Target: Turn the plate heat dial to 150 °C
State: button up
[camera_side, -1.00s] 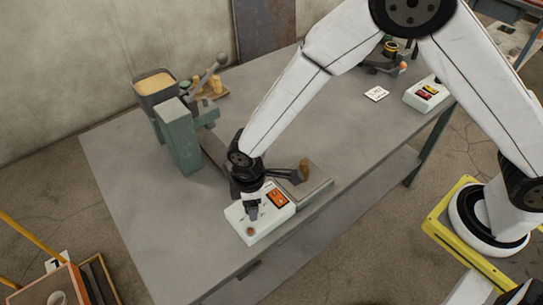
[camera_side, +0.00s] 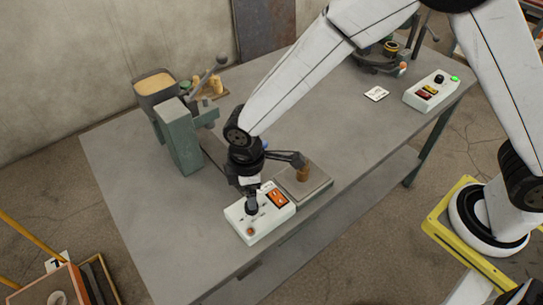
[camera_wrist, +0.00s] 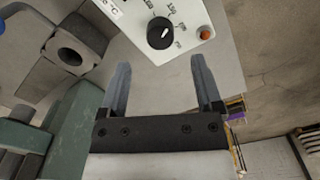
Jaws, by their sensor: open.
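The plate heat dial is a black knob with a white pointer on a white control box (camera_side: 272,224). In the wrist view the dial (camera_wrist: 160,32) shows clearly, with printed marks around it. Its pointer slants toward the upper right; I cannot read the marks surely. My gripper (camera_wrist: 160,68) is open and empty. In the wrist view the dial lies just beyond the fingertips, between their lines. In the side view my gripper (camera_side: 250,197) points down over the box and partly hides the dial. A flat hot plate (camera_side: 317,188) adjoins the box.
An orange display (camera_side: 277,198) and an orange-red button (camera_side: 250,231) are on the box. A brown piece (camera_side: 303,174) stands on the plate. A green stand (camera_side: 180,145) is behind left. Another control box (camera_side: 432,92) stands far right. The table's front left is bare.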

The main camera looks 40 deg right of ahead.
jog(key=shift+r, duration=1.3)
jog(key=shift+w+d+r+m, duration=0.15)
jog(key=shift+d+m, duration=0.15)
jog(key=shift+d, duration=0.2)
jog(key=s+d+r+m+t, duration=0.1)
jog(key=d+m, duration=0.3)
jog(key=d, duration=0.4)
jog(key=s+d+r+m, duration=0.3)
jog(key=s+d+m, duration=0.1)
jog(key=d, duration=0.4)
jog(key=s+d+r+m+t, duration=0.1)
jog(key=s+d+m, duration=0.2)
jog(key=d, duration=0.4)
jog(key=shift+s+d+r+m+t, duration=0.2)
jog(key=shift+d+r+m+t, duration=0.1)
jog(key=shift+d+r+m, duration=0.15)
